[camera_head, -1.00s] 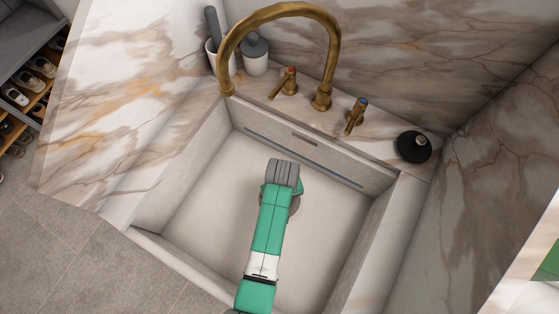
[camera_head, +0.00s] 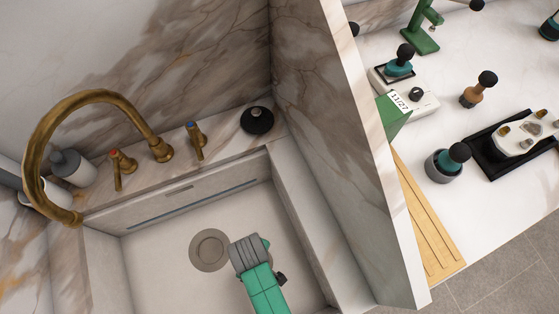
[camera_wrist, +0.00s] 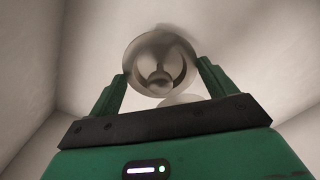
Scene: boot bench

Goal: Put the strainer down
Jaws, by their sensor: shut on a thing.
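The strainer (camera_wrist: 160,82), a round metallic piece with a rim and a central knob, sits between the two green fingers of my gripper (camera_wrist: 162,70) in the wrist view. My gripper is shut on it. In the head view my green and grey arm end (camera_head: 252,256) is over the sink basin (camera_head: 160,272), and it hides the strainer there. The round drain (camera_head: 209,250) shows in the basin floor, just left of my arm end. I cannot tell how high the strainer is above the floor.
A brass faucet (camera_head: 100,97) arches over the sink's back left, with two handles beside it. A black round stopper-like item (camera_head: 257,120) stands on the back ledge. A marble partition (camera_head: 345,150) rises right of the sink; beyond it is a white worktop (camera_head: 490,70) with several tools.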

